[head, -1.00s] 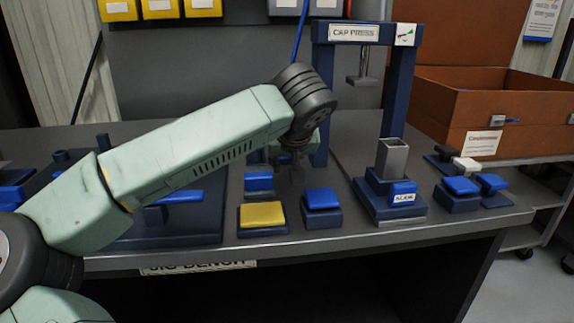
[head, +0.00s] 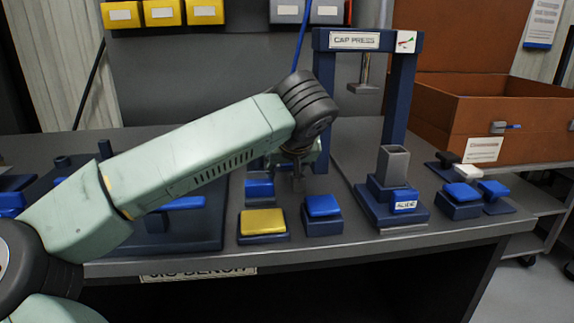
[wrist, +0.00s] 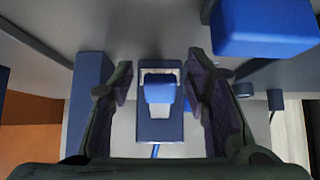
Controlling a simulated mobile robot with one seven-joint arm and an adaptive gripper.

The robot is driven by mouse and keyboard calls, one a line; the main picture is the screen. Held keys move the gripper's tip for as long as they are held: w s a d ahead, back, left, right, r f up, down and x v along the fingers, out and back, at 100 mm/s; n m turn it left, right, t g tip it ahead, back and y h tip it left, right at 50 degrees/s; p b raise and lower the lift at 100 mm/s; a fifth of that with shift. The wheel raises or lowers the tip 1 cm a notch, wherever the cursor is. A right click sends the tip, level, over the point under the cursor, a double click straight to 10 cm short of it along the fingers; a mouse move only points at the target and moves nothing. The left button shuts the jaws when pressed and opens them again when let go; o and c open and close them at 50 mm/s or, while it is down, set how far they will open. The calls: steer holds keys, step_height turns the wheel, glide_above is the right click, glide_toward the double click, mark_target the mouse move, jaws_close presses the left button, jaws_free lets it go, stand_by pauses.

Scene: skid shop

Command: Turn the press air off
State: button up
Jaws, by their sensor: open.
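The cap press (head: 354,40) is a dark blue frame at the back right of the bench. My gripper (head: 297,185) points down just left of its left post, behind the front row of blocks. In the wrist view my gripper (wrist: 161,85) is open, with one finger on each side of a small blue handle-like part (wrist: 159,90). That part sits on a dark blue upright base (wrist: 158,130) with a pale plate behind it. The fingers look clear of it. I cannot tell for sure that this is the press air valve; my wrist hides it in the head view.
A blue-topped block (head: 258,188), a yellow-topped block (head: 263,222) and another blue-topped block (head: 322,206) stand close in front. A blue hose (head: 300,38) hangs behind my arm. A press post (wrist: 92,90) is left of the fingers. A brown crate (head: 470,122) is at right.

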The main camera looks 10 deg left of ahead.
steer(key=v, duration=0.7)
steer(key=shift+s+r, duration=0.2)
steer(key=shift+r, duration=0.05)
steer(key=shift+d, duration=0.1)
